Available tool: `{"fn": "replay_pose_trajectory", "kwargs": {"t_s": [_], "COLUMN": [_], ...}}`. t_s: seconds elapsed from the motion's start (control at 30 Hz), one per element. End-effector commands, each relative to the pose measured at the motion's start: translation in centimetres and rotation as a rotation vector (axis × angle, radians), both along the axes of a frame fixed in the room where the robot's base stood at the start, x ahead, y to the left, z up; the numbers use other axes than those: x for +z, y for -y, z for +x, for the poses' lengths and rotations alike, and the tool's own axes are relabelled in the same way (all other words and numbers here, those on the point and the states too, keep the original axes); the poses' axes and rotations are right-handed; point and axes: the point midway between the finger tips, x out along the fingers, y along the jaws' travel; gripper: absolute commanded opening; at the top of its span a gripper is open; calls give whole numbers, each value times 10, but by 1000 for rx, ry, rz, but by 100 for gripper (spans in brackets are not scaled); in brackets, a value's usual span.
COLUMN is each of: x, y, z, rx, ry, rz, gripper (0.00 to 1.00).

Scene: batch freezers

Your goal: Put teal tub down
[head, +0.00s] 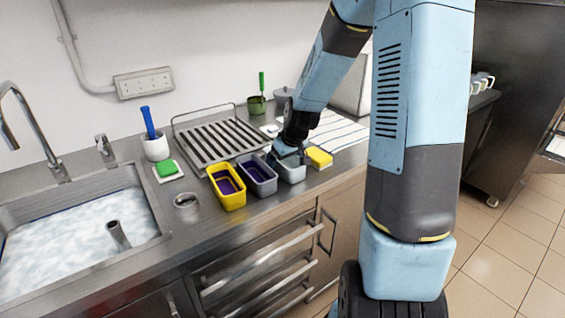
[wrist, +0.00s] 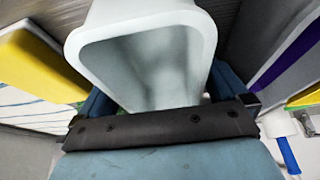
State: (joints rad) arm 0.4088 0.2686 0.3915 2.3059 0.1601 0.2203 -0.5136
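The pale teal tub (head: 292,172) is at the right end of a row of tubs along the counter's front edge, beside the grey tub (head: 258,175). It looks upright; I cannot tell if its base touches the counter. My gripper (head: 287,149) is over it from above. In the wrist view the teal tub (wrist: 152,62) sits between my two fingers, which press close on both sides, so my gripper (wrist: 160,100) looks shut on it. My arm and gripper hide part of its back.
A yellow tub (head: 227,187) stands left of the grey tub. A yellow-topped block (head: 319,157) is close on the right. The sink (head: 80,225) is at left. The counter's front edge is near.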

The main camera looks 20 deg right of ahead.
Motion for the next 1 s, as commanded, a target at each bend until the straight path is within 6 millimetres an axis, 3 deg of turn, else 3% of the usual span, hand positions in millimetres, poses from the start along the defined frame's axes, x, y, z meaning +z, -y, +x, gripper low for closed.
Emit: {"fn": "replay_pose_trajectory", "kwargs": {"t_s": [0.37, 1.0], "x": [12, 95], "y": [2, 12], "z": [-3, -36], "rx": [-2, -2], "ry": [2, 3], "rz": [0, 0], "gripper": [100, 100]}}
